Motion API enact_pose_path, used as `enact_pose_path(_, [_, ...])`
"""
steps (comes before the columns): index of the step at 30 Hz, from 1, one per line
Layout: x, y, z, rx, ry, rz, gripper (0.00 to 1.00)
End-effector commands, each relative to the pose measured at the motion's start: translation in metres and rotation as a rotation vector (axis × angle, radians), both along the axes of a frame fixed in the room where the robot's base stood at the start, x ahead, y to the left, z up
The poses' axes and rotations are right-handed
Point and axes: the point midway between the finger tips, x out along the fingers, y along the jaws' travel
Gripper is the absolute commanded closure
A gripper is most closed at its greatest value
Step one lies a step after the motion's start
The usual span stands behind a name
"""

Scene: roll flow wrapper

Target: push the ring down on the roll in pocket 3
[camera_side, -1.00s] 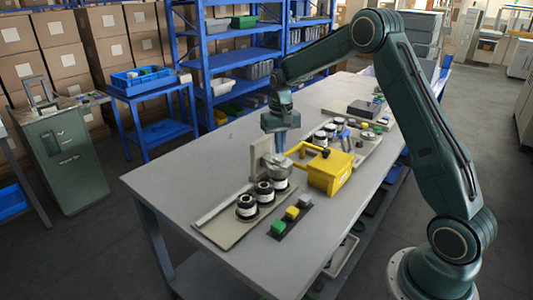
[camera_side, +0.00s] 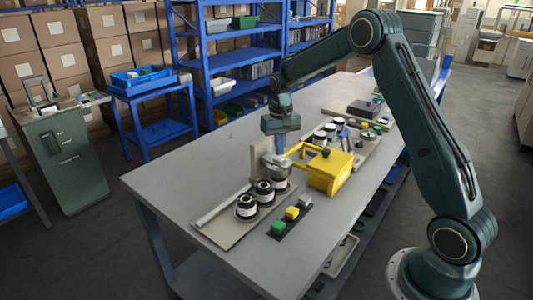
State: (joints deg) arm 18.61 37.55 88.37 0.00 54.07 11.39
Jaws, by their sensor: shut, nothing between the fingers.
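Three short rolls with black and white bodies stand in a row on the tray (camera_side: 211,229). The near roll (camera_side: 246,207) and the middle roll (camera_side: 264,192) show dark rings on top. The far roll (camera_side: 281,184) is partly covered by a grey metal part on top, close under my gripper (camera_side: 280,150). My gripper points down and is shut with nothing in it. At this size I cannot tell whether it touches that roll's top or how low the ring sits. No pocket numbers are readable.
A yellow box with a bent yellow arm (camera_side: 330,171) stands close to the right of the far roll. A beige upright plate (camera_side: 257,160) is just left of my gripper. A dark strip with coloured blocks (camera_side: 279,226) lies in front. The table's left part is clear.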

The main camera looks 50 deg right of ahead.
Motion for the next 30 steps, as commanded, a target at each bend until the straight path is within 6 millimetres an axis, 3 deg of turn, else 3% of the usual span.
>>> enact_pose_path(30, [0.0, 0.0, -0.026, 0.001, 0.002, 0.0, 1.0])
